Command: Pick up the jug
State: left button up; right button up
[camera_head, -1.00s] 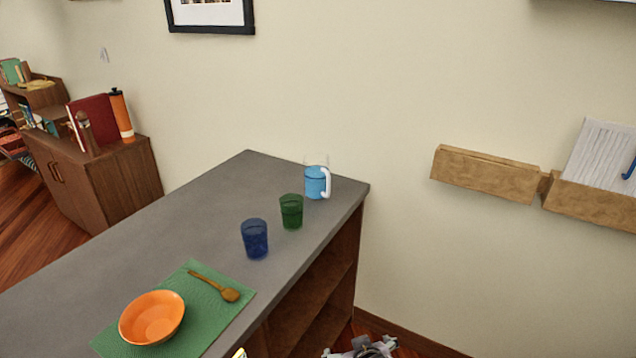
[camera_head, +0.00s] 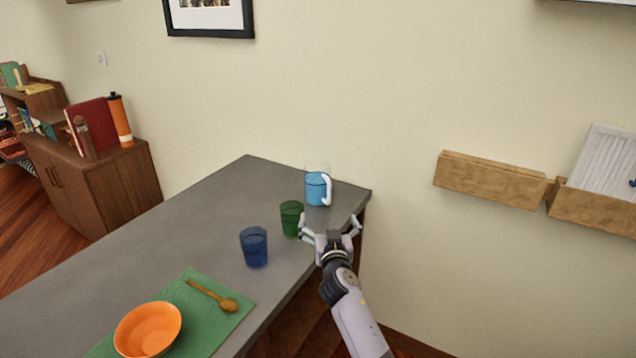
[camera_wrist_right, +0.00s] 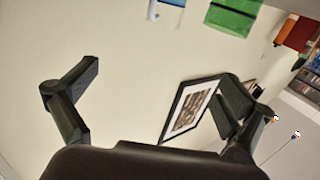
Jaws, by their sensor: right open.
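The jug (camera_head: 316,189) is light blue with a clear upper part and a white handle on its right side. It stands upright on the grey counter (camera_head: 215,205), near the far right corner by the wall. My right gripper (camera_head: 329,222) is open and empty in the head view, at the counter's right edge, nearer to the camera than the jug and apart from it. My left gripper is not in view.
A green cup (camera_head: 291,218) stands close to the left of my right gripper, with a dark blue cup (camera_head: 254,246) nearer. An orange bowl (camera_head: 147,329) and a wooden spoon (camera_head: 214,296) lie on a green mat (camera_head: 205,318). Wooden wall holders (camera_head: 490,180) are at right.

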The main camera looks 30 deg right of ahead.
aim_at(317, 183)
jog(key=i+l, duration=0.9)
jog(key=i+j+u, duration=0.05)
